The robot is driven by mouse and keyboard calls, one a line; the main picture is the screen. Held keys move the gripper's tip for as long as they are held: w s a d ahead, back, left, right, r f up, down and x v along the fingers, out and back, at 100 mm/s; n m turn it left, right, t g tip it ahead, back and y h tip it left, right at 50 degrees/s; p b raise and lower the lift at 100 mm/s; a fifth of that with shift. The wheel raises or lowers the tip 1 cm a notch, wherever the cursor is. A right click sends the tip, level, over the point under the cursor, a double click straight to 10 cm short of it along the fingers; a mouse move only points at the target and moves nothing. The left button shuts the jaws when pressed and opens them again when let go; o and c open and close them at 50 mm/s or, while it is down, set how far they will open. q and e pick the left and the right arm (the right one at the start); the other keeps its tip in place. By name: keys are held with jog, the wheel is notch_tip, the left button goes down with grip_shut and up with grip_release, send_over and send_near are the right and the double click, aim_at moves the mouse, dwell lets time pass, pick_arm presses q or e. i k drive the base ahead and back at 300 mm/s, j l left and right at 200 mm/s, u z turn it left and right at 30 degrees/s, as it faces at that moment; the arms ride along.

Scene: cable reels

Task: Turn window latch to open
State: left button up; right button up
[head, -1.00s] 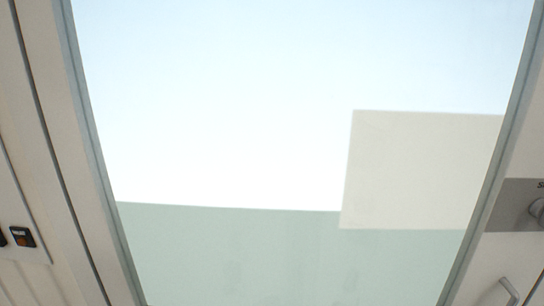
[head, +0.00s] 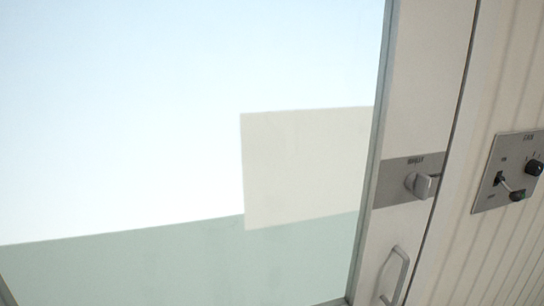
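The window latch (head: 424,186) is a small grey knob with a lever part pointing right. It sits on a dark grey plate (head: 390,184) with a label too small to read surely, on the right side of the white window frame (head: 425,75). The glass pane (head: 150,110) fills the left and middle of the head view. A silver pull handle (head: 394,276) is on the frame below the latch. Neither gripper is in view, and nothing touches the latch.
To the right, a grey control panel (head: 509,172) with a toggle switch and black knobs is on the ribbed white wall (head: 500,70). Through the glass, a cream block (head: 305,165) and a pale green area (head: 180,265) show. Nothing stands before the latch.

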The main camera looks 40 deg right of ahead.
aim_at(419, 182)
jog(key=z, duration=2.05)
